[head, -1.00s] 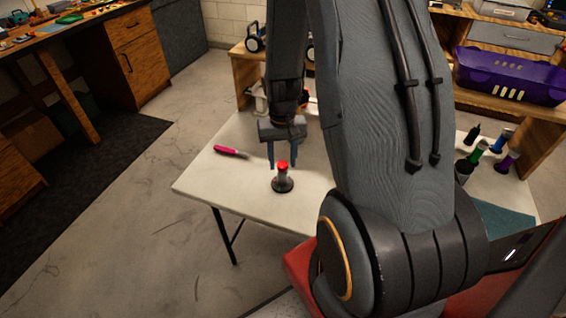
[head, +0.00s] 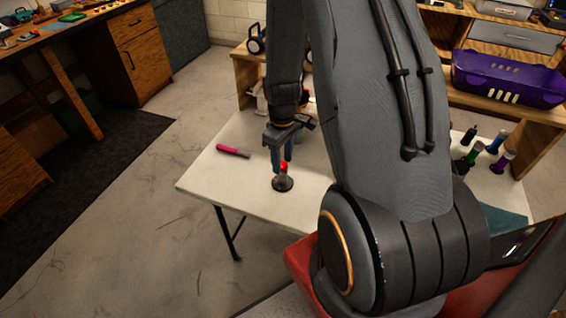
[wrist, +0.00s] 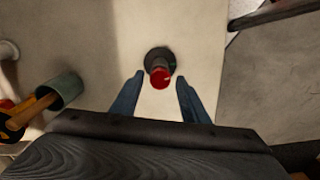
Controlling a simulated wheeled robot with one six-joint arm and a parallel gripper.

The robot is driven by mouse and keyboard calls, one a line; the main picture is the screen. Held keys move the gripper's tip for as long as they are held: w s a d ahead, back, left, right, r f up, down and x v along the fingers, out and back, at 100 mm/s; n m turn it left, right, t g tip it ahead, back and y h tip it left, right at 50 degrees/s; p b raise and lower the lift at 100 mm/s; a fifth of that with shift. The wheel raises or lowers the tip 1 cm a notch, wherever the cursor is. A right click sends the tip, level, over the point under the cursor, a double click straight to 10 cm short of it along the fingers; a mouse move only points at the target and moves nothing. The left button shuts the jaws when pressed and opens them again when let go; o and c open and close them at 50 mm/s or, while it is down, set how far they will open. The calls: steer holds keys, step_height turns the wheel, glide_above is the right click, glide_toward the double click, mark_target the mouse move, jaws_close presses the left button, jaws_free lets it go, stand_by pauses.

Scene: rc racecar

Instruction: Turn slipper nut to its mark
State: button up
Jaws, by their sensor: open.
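The slipper nut (head: 284,166) is the red cap on a short grey post, which stands upright on a round dark base (head: 283,184) on the white table. In the wrist view the red nut (wrist: 160,78) lies between my two blue fingers, a little beyond their tips, with a pale mark on its top. A small green spot shows on the base (wrist: 172,67) beside it. My gripper (head: 281,165) is open and points down over the post; in the wrist view its fingertips (wrist: 160,77) stand apart on either side. I cannot tell whether either finger touches the nut.
A pink-handled tool (head: 233,151) lies on the table to the left. A green cup (wrist: 66,88) holding an orange-handled tool stands left in the wrist view. Several colored bottles (head: 492,142) and a purple car body (head: 508,77) are at right. The table's front left is clear.

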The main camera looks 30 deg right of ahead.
steer(key=n+p, duration=0.1)
steer(key=n, duration=0.5)
steer(key=shift+p, duration=0.35)
steer(key=shift+c, duration=0.3)
steer(key=c, duration=0.9)
steer(key=shift+m, duration=0.7)
steer(key=o, duration=1)
steer(key=shift+c, duration=0.2)
